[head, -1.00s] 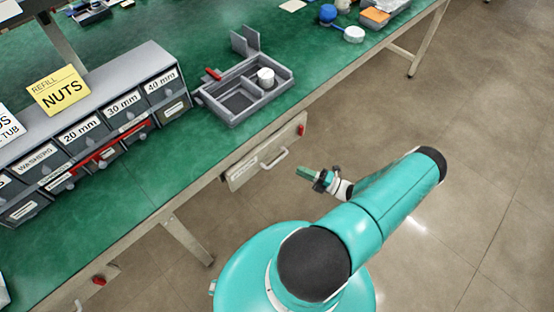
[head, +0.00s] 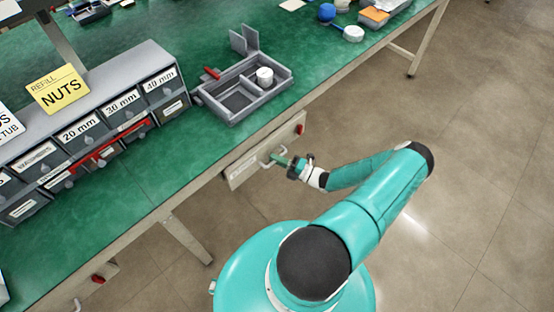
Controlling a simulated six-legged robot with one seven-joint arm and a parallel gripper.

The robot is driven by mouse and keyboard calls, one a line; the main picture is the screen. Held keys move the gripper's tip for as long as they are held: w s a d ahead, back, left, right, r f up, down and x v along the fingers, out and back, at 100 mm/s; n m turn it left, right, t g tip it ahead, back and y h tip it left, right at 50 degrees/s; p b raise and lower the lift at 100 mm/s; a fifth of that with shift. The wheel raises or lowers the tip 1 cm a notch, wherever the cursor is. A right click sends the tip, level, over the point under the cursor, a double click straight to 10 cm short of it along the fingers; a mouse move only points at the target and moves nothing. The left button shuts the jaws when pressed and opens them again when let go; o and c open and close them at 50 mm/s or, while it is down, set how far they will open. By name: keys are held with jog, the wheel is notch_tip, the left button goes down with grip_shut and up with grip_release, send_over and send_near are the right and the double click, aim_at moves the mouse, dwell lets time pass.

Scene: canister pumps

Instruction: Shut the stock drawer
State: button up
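The stock drawer (head: 245,172) is a pale front with a label, below the edge of the green-topped bench. It has a light bar handle (head: 263,160) and a red tab at its right end. Little or no gap shows behind the front; from above I cannot tell whether it is fully flush. No drawer contents show.
On the bench stand a grey labelled bin rack (head: 105,112), a yellow NUTS sign (head: 58,91) and a grey tray (head: 243,101) holding a white cylinder (head: 265,76). Another drawer front (head: 92,284) is at lower left. The floor to the right is clear.

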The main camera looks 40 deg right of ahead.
aim_at(269, 153)
grip_shut()
jog(key=shift+w, duration=2.15)
jog(key=shift+o, duration=1.4)
grip_release()
jog(key=shift+w, duration=0.1)
jog(key=v, duration=1.4)
